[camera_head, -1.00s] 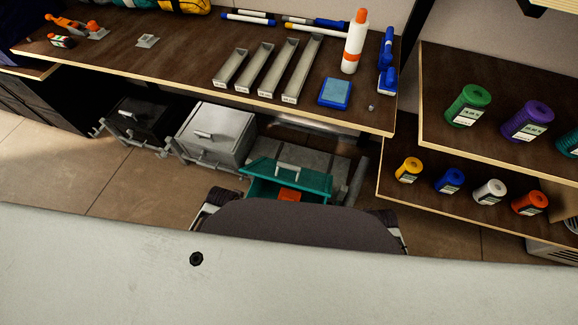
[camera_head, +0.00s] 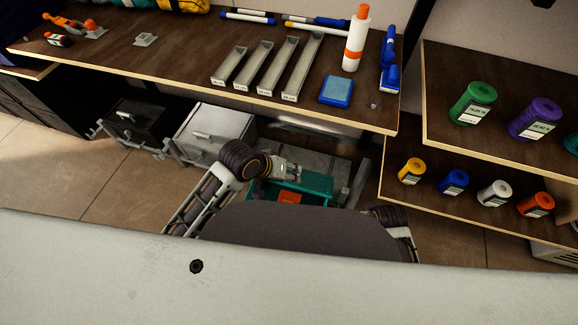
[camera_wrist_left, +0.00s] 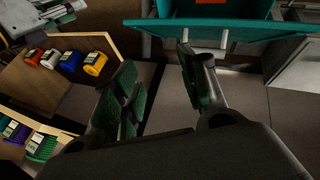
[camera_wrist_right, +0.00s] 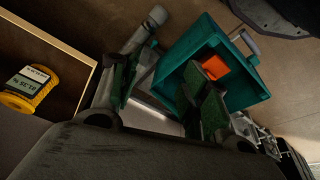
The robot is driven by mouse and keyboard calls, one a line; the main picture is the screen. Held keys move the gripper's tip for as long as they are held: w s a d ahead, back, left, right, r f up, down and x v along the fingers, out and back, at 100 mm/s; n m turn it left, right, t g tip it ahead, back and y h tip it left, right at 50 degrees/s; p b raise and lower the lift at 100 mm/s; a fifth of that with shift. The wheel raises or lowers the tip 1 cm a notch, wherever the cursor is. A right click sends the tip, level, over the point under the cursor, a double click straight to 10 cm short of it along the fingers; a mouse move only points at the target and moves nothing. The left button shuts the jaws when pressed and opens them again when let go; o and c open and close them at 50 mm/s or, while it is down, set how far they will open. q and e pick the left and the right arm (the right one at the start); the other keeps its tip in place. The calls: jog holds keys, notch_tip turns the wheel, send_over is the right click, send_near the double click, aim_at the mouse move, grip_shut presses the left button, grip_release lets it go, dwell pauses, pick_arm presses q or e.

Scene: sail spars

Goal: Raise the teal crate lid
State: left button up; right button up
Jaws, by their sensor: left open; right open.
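The teal crate (camera_head: 322,185) stands low under the workbench, with an orange piece (camera_head: 290,197) inside. In the head view my left gripper (camera_head: 290,172) is over the crate's far side, where it hides the lid's grey handle. In the left wrist view my left gripper (camera_wrist_left: 156,62) is open and empty, with a teal edge (camera_wrist_left: 225,32) just beyond its fingers. My right gripper (camera_wrist_right: 162,64) is open in the right wrist view, and one finger overlaps the teal crate (camera_wrist_right: 183,48). A grey handle (camera_wrist_right: 247,42) shows at the crate's far side. I cannot tell whether any finger touches the crate.
A grey cabinet-like box (camera_head: 222,128) and a dark one (camera_head: 135,120) stand left of the crate. The workbench (camera_head: 190,65) overhangs behind. A low shelf (camera_head: 440,205) with several coloured spools is close on the right. Open floor (camera_head: 90,180) lies at the left.

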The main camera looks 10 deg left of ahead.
pick_arm(q)
jog(key=w+d+n+g+h, duration=0.1)
jog(key=d+n+g, duration=0.2)
jog(key=d+n, duration=0.3)
jog(key=w+a+f+n+y, duration=0.1)
jog(key=w+a+f+n, duration=0.2)
jog(key=w+a+n, duration=0.6)
jog(key=w+a, duration=0.1)
jog(key=a, duration=0.2)
jog(key=shift+a+n+g, duration=0.15)
jog(key=shift+n+g, duration=0.15)
pick_arm(e)
jog(key=s+d+f, duration=0.1)
jog(key=s+f, duration=0.2)
jog(key=f, duration=0.6)
jog(key=s+d+f, duration=0.1)
jog(key=s+f, duration=0.3)
jog(key=f, duration=0.6)
jog(key=s+d+f, duration=0.1)
jog(key=s+f, duration=0.2)
jog(key=f, duration=0.7)
jog(key=shift+s+g, duration=0.25)
jog(key=shift+g, duration=0.05)
pick_arm(q)
jog(key=shift+f, duration=0.15)
pick_arm(e)
jog(key=shift+d, duration=0.1)
